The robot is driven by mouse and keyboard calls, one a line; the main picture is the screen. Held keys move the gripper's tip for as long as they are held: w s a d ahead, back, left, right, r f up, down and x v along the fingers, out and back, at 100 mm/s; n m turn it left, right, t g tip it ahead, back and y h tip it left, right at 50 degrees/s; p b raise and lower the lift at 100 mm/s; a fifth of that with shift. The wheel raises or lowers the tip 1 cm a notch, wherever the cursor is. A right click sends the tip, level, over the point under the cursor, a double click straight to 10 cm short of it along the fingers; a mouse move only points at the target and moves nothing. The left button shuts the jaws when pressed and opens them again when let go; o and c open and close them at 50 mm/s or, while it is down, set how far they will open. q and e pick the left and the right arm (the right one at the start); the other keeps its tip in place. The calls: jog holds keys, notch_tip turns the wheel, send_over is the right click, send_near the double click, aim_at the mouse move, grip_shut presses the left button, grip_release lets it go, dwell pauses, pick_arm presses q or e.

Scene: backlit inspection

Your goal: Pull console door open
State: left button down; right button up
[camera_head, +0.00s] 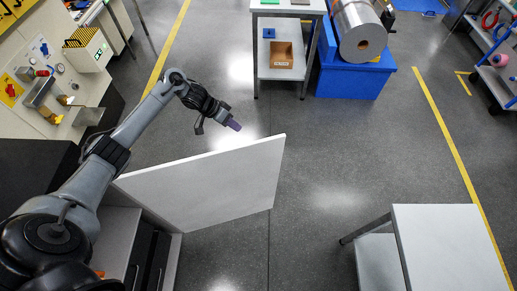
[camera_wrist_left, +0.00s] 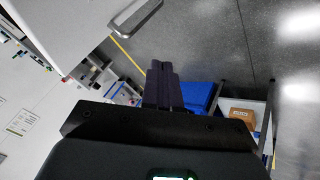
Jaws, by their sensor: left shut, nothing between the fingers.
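The console door (camera_head: 210,185) is a large white panel that stands swung out from the console (camera_head: 118,238) at the lower left of the head view. My left gripper (camera_head: 234,124) is beyond the door's far side, near its upper edge, and appears apart from it. Its dark fingers (camera_wrist_left: 162,85) are shut together and empty in the left wrist view. A white panel (camera_wrist_left: 65,28), apparently the door, fills the top left there, with a grey bar handle (camera_wrist_left: 137,16) away from the fingers. My right gripper is not in view.
A white-topped table (camera_head: 448,245) stands at the lower right. A blue box (camera_head: 350,82) under a metal roll and a shelf cart (camera_head: 281,72) stand at the back. Equipment lines the left wall. The grey floor between is clear.

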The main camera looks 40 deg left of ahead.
pick_arm(q)
jog(key=w+d+f+b, duration=0.2)
jog(key=w+d+f, duration=0.2)
jog(key=d+f, duration=0.4)
jog(key=shift+d+f, duration=0.35)
jog(key=shift+f, duration=0.25)
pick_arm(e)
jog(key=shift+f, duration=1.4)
